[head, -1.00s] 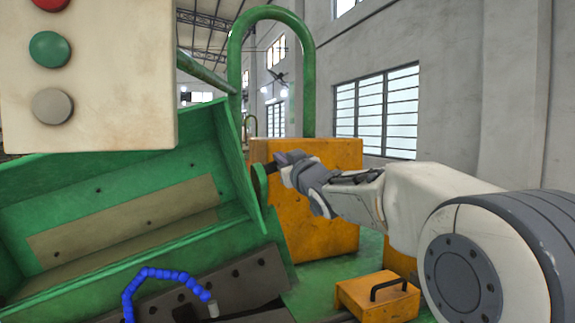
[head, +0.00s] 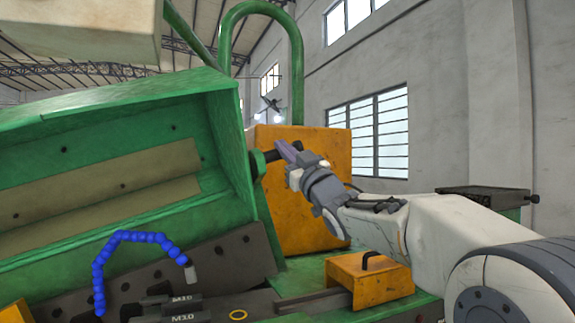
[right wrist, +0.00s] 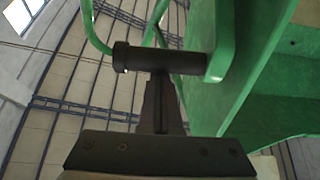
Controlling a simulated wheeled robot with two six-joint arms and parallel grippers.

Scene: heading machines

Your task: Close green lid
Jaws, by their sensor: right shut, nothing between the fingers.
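The green lid (head: 228,150) stands open at the left of the head view, its hollow inside facing me. A black handle peg (head: 270,155) sticks out from its right side plate. My right gripper (head: 284,150) is at this peg, shut with nothing between its fingers. In the right wrist view the closed fingers (right wrist: 160,90) point at the dark peg (right wrist: 155,57) and overlap it; I cannot tell whether they touch. The lid's green side plate (right wrist: 222,40) is right of them. My left gripper is not in view.
An orange block (head: 320,185) stands behind the gripper. A smaller orange box (head: 372,280) with a black handle is lower right. A blue segmented hose (head: 100,270) rises in front of the lid's opening. A green tube hoop (head: 297,70) stands behind.

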